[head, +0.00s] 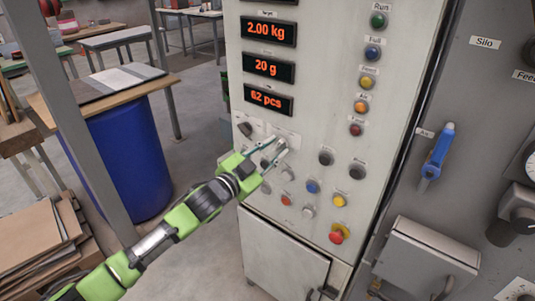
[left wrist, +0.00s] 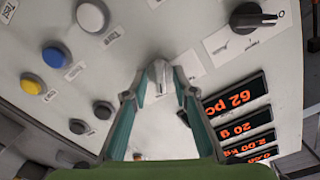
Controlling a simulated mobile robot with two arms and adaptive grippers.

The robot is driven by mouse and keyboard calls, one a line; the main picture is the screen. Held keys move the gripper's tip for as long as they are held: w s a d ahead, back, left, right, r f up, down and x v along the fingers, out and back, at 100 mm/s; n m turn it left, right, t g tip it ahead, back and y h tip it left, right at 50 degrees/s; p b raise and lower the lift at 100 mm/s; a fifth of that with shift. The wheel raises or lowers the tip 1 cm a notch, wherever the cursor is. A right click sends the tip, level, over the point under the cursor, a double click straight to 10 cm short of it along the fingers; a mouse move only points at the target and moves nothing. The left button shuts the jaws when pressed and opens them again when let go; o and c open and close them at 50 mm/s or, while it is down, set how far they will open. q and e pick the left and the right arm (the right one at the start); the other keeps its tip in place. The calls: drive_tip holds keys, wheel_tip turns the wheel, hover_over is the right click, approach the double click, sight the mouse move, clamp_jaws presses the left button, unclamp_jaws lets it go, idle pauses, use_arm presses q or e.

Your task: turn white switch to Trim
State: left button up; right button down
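The white switch (head: 281,146) is a small knob on the pale front panel of the bagger, below the number displays. It also shows in the left wrist view (left wrist: 158,74), between my left fingertips. My left gripper (head: 279,149) reaches in from the left, its fingers closed in on both sides of the switch; they look to be in contact with it. The label plate (left wrist: 192,65) by the switch is partly hidden and its words are too small to read. I cannot tell which position the switch points to. My right gripper is not in view.
A black selector (head: 245,128) sits just left of the switch. Several coloured buttons lie below and right, including a blue one (head: 313,187) and a red stop button (head: 339,234). A blue-handled valve (head: 438,150) and a grey box (head: 426,260) stand on the right.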

use_arm(q)
drive_tip(key=v, duration=1.2)
drive_tip(key=shift+w, duration=0.1)
